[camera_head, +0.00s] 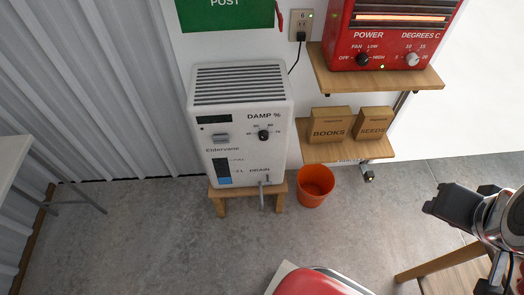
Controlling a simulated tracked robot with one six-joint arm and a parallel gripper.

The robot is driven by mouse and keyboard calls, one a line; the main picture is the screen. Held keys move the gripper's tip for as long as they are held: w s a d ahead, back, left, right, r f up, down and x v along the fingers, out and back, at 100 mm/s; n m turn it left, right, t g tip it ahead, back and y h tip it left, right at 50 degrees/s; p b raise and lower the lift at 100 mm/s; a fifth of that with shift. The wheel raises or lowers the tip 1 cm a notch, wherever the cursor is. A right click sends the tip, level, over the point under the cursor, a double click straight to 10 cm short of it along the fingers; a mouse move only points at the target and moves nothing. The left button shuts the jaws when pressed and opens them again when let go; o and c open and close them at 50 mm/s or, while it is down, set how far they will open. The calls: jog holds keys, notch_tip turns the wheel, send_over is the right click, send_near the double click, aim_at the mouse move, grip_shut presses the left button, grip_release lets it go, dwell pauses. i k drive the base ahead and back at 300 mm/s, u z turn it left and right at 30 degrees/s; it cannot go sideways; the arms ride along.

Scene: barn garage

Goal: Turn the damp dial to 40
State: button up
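The damp dial (264,135) is a small black knob on the upper right front of a white dehumidifier (222,165), below the words "DAMP %". Numbers ring the dial, but they are too small to read surely, and I cannot tell where its pointer stands. The dehumidifier stands upright on a low wooden stool (279,190) against the wall. My gripper (430,207) is at the right edge, well to the right of the dial and apart from it. Its dark fingers point left; I cannot tell whether they are open, and no held object shows.
An orange bucket (315,187) stands right of the stool. A red heater (390,40) sits on the upper shelf (345,84), and two boxes sit on the lower shelf (350,153). A red object (315,284) and a wooden surface (450,275) are in front. Bare floor lies between.

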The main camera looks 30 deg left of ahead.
aim_at(263, 135)
jog(key=k, duration=0.9)
jog(key=u, duration=2.2)
jog(key=i, duration=1)
jog(key=u, duration=0.05)
